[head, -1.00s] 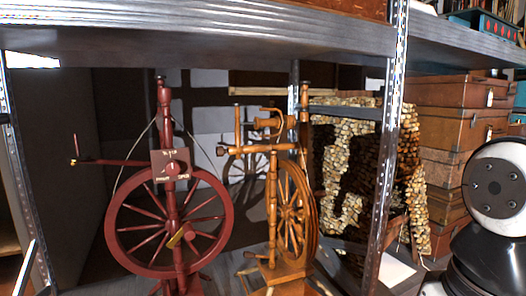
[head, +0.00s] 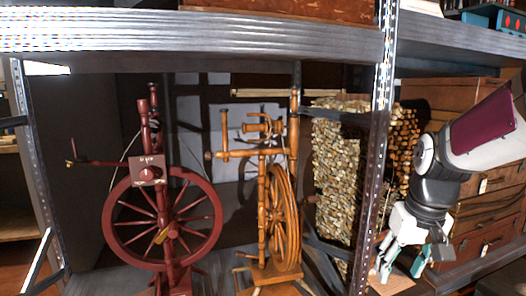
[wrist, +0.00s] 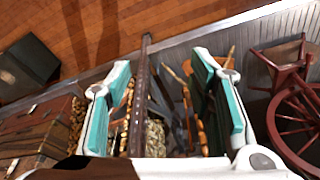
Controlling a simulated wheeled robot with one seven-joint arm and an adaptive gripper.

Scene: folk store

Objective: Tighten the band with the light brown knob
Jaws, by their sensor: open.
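A light brown spinning wheel (head: 278,215) stands on the shelf in the head view. A small darker knob (head: 208,155) sticks out at its upper left. My gripper (head: 402,268) is open and empty, pointing down, right of the shelf post and apart from both wheels. In the wrist view, my gripper (wrist: 160,62) frames a partly hidden part of the light brown wheel (wrist: 187,108); the red wheel (wrist: 296,122) is at right.
A perforated metal post (head: 374,170) stands between my gripper and the wheels. An upper shelf (head: 230,45) runs above them. Brown cases (head: 490,235) are stacked at the right, close to my arm.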

